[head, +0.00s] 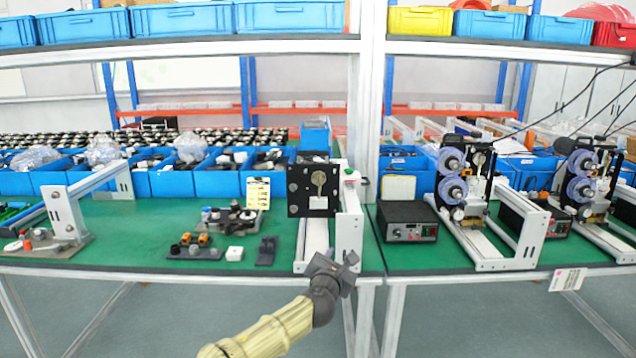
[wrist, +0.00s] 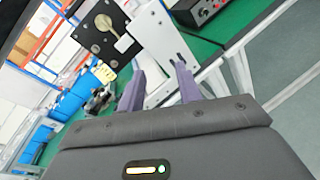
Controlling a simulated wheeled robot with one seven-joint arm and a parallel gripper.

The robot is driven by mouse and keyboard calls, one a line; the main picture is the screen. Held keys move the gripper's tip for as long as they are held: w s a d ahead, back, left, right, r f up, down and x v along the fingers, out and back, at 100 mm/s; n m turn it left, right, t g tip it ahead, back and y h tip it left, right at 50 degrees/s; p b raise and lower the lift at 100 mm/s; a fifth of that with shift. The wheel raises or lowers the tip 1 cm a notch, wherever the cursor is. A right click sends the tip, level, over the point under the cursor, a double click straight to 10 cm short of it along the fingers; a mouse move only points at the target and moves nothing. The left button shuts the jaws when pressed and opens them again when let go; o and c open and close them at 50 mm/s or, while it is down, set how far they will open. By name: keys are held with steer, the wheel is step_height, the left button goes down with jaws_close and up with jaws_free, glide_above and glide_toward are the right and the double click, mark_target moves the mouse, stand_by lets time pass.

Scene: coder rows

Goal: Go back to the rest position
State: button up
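My gripper (head: 338,262) is at the front edge of the green workbench (head: 140,225) in the head view, at the foot of a white metal frame (head: 348,225). In the wrist view my gripper (wrist: 160,84) shows two purple-grey fingers spread apart with nothing held between them. The white frame shows behind and between the fingers. A black square unit with a round metal part (head: 312,188) stands on that frame; it also shows at the top of the wrist view (wrist: 100,35). I cannot tell whether the fingers touch the frame.
Small parts and fixtures (head: 195,247) lie on the bench to the left. Blue bins (head: 180,179) line its back. Right of the post (head: 372,130) stand a black control box (head: 407,222) and reel machines (head: 465,190). Clear floor (head: 180,320) shows below the bench.

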steer(key=s+d+f+m+g+h, duration=0.25)
steer(key=d+f+m, duration=0.25)
steer(key=d, duration=0.3)
steer(key=s+d+f+m+g+h, duration=0.1)
steer(key=s+d+f+m+g, duration=0.2)
steer(key=d+f+m, duration=0.35)
steer(key=s+d+f+m+g+y, duration=0.1)
steer(key=s+d+f+m+g, duration=0.15)
steer(key=s+m, duration=0.2)
steer(key=s+d+f+m+g+y, duration=0.2)
steer(key=s+f+m, duration=0.1)
steer(key=s, duration=0.3)
steer(key=s+a+r+m+g+y, duration=0.25)
steer(key=s+a+m, duration=0.2)
steer(key=s, duration=0.45)
steer(key=s+a+r+m+g+y, duration=0.15)
steer(key=s+a+r+m, duration=0.3)
steer(key=s, duration=0.55)
step_height(320, 180, up, 15)
steer(key=p, duration=1.6)
steer(key=shift+d+r+t+y, duration=0.2)
steer(key=shift+t+y, duration=0.1)
steer(key=shift+y, duration=0.05)
